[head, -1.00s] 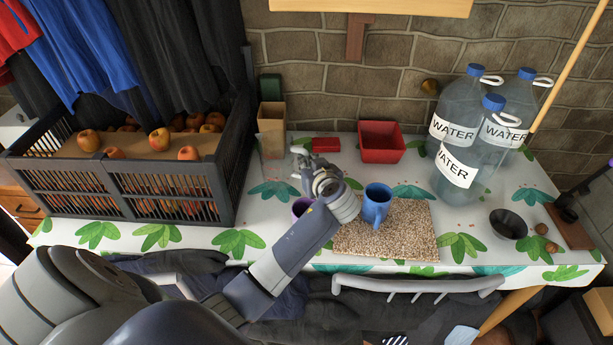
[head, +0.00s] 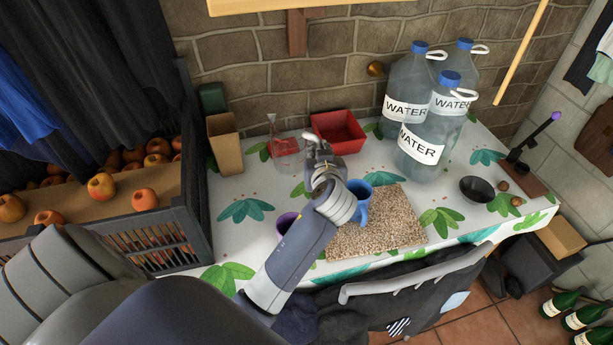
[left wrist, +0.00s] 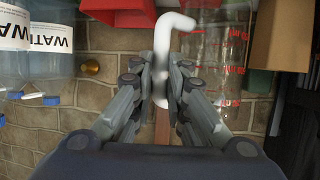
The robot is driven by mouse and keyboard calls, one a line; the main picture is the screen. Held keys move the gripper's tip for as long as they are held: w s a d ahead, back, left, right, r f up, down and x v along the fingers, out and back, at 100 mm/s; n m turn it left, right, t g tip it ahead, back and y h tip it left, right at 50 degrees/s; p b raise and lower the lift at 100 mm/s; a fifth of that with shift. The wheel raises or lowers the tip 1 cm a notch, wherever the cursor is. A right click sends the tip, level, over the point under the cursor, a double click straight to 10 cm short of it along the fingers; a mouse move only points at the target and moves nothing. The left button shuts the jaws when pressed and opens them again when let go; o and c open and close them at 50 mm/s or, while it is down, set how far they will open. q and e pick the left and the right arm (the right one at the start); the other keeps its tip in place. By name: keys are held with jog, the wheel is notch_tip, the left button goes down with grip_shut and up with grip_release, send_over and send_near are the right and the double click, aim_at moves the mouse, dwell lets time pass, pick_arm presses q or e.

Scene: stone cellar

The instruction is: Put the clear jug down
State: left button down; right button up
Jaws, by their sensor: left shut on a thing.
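The clear jug (head: 284,163) is see-through with red marks. It shows faintly in the head view, left of my gripper and in front of a small red box. My left gripper (head: 320,142) is shut on the jug's pale handle, which shows between the fingers in the left wrist view (left wrist: 165,45); the jug body (left wrist: 212,50) is beside them there. The jug looks about upright over the back of the table (head: 238,187). I cannot tell whether its base touches the cloth. My right gripper is not in view.
A red tray (head: 338,130) is just behind my gripper. A purple cup (head: 285,222) is left of my forearm. Water bottles (head: 408,95) stand right, a cardboard box (head: 225,145) left.

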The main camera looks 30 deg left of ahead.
pick_arm(q)
jog(key=f, duration=0.9)
jog(key=shift+d, duration=0.2)
jog(key=shift+f, duration=0.25)
jog(key=c, duration=1.7)
grip_release()
jog(key=shift+r, duration=0.1)
jog(key=shift+o, duration=0.6)
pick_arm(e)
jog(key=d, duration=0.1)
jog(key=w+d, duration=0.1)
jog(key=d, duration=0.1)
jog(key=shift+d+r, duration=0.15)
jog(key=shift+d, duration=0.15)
